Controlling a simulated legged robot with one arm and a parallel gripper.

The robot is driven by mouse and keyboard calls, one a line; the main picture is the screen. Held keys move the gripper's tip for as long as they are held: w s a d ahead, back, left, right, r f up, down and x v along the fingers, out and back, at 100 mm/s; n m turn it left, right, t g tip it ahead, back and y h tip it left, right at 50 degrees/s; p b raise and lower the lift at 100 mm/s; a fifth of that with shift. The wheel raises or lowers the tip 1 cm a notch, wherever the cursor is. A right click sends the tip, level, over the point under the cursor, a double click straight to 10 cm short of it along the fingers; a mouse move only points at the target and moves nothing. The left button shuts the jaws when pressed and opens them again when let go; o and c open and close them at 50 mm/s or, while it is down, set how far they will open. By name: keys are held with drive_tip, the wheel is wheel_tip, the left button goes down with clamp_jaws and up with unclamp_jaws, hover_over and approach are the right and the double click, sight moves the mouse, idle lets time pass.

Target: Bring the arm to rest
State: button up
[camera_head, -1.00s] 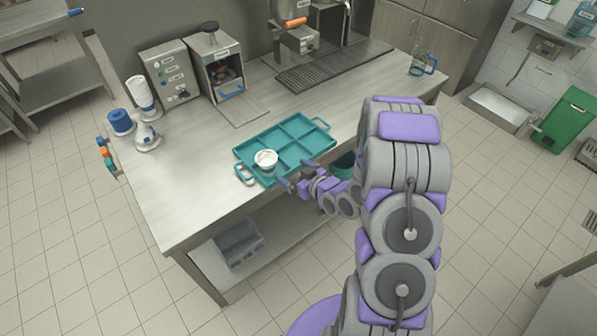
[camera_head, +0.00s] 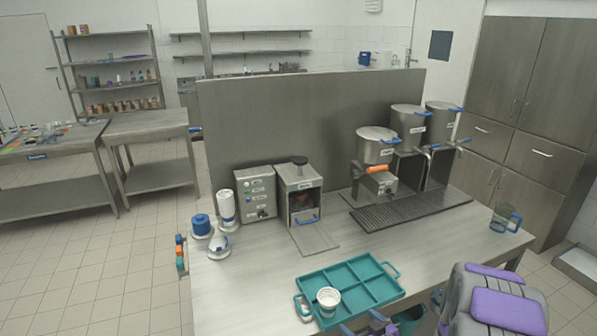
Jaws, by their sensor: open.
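My gripper (camera_head: 364,324) shows at the bottom edge of the head view, at the near side of the teal tray. Its two dark fingertips are apart, with nothing seen between them. The rest of it is cut off by the frame. A white cup (camera_head: 328,304) stands upright in the near left compartment of the tray (camera_head: 352,281), apart from the gripper.
A steel table (camera_head: 245,283) bears a control box (camera_head: 256,194), a machine with a blue handle (camera_head: 301,193), a black drip grate (camera_head: 411,209) and a glass jug (camera_head: 505,218). A teal bin (camera_head: 410,318) is by the table's near edge. The table's left front is clear.

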drive_tip(key=s+d+r+m+g+h, duration=0.2)
drive_tip(key=s+d+r+g+h, duration=0.2)
drive_tip(key=s+r+g+h, duration=0.55)
drive_tip(key=s+a+r+m+g+y, duration=0.1)
drive_tip(key=s+a+r, duration=0.2)
drive_tip(key=s, duration=0.6)
drive_tip(key=s+a+r+g+y, duration=0.2)
drive_tip(key=s+a+r, duration=0.2)
drive_tip(key=s, duration=0.5)
drive_tip(key=s+a+r+m+g+y, duration=0.1)
drive_tip(key=s+a+r, duration=0.3)
drive_tip(key=s, duration=0.5)
drive_tip(key=shift+r+m+g+y, duration=0.35)
drive_tip(key=shift+r+g, duration=0.1)
drive_tip(key=shift+r, duration=0.5)
